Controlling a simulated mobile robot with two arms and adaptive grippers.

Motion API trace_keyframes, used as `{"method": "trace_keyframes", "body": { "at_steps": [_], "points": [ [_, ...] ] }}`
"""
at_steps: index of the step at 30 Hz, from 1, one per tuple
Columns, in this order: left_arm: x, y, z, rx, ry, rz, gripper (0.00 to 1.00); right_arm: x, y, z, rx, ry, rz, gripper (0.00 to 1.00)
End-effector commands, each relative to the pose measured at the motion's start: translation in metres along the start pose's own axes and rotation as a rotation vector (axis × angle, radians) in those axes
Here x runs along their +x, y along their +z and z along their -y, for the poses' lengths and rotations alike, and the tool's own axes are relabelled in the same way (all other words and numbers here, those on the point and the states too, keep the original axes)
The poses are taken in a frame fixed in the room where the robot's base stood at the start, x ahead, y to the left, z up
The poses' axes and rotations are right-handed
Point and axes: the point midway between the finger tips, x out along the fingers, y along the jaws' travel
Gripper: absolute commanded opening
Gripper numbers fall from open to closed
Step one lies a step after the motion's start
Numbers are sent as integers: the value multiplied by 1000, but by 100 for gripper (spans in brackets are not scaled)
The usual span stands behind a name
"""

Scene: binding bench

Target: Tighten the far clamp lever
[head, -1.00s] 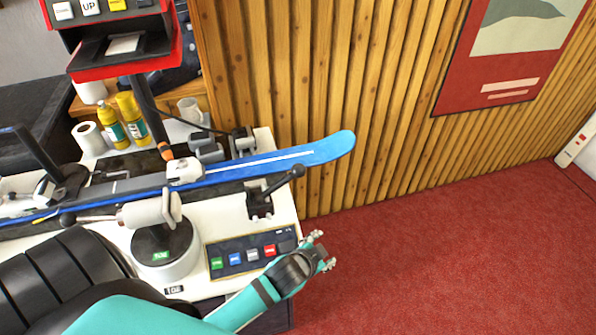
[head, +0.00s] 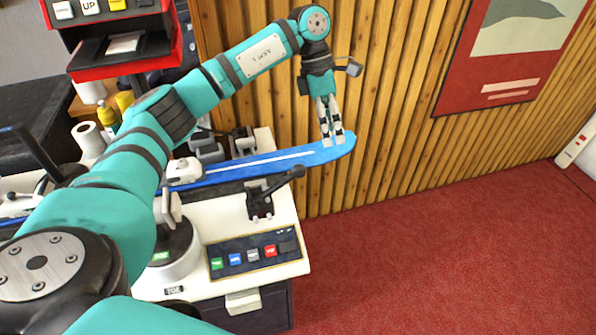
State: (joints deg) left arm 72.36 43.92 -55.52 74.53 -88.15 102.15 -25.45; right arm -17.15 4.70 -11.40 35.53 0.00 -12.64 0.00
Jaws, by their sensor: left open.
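A black clamp lever (head: 279,183) with a round knob stands on a clamp at the bench's right end, on the near side of the blue ski (head: 235,167). Its arm slants up to the right. Another black lever (head: 38,150) shows at the far left, partly behind my arm. I cannot tell which one the task calls far. My left gripper (head: 332,143) is open and empty, fingers pointing down. It appears over the ski's tip, beyond and right of the near-side lever's knob, apart from it. Whether it touches the ski is unclear. My right gripper is out of view.
A button panel (head: 254,250) sits at the bench's front right. A wood-slat wall (head: 400,130) rises behind the ski. A red machine (head: 125,65) and bottles stand at the back left. My left arm covers much of the bench. The red floor (head: 430,260) is clear.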

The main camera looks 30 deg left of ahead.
Motion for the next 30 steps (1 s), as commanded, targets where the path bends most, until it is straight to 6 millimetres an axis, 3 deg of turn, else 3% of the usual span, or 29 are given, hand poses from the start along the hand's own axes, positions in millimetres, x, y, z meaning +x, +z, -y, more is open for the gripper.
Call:
{"method": "trace_keyframes", "body": {
  "at_steps": [1, 3, 8, 17, 30],
  "points": [
    [-22, -20, -9, -20, 38, -74, 58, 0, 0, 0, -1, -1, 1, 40],
    [-42, -42, -15, -47, 65, -154, 58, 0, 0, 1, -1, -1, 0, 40],
    [-54, -63, -18, -73, 82, -230, 58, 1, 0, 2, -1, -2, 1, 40],
    [-2, -75, -21, -72, 76, -232, 58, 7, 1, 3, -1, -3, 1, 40],
    [82, -95, -26, -73, 78, -229, 58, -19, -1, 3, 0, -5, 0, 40]
  ]
}}
